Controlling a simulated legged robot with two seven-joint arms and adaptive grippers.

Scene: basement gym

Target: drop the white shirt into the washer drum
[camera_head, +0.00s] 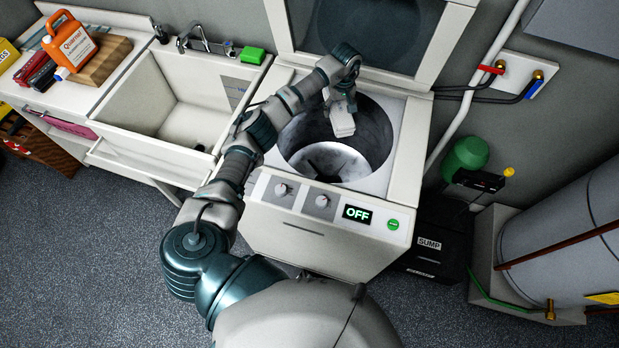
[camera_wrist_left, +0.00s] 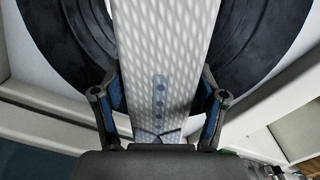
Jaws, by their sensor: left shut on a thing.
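The white shirt (camera_head: 341,122) hangs as a small folded bundle from my left gripper (camera_head: 340,98), over the open drum. In the left wrist view the shirt (camera_wrist_left: 165,60) is a long, pale, textured strip between the two fingers of the gripper (camera_wrist_left: 160,108), which is shut on it. The washer drum (camera_head: 375,135) is a round dark metal tub with a pale centre piece, open at the top of the white washer (camera_head: 330,240). In the wrist view dark drum wall (camera_wrist_left: 65,45) shows on both sides of the shirt. My right gripper is not in view.
The washer lid (camera_head: 455,40) stands raised behind the drum. The panel display (camera_head: 357,214) reads OFF. A white sink (camera_head: 150,110) with a tap stands at left, beside a counter with an orange jug (camera_head: 68,42). Pipes and a black sump box (camera_head: 430,245) are at right.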

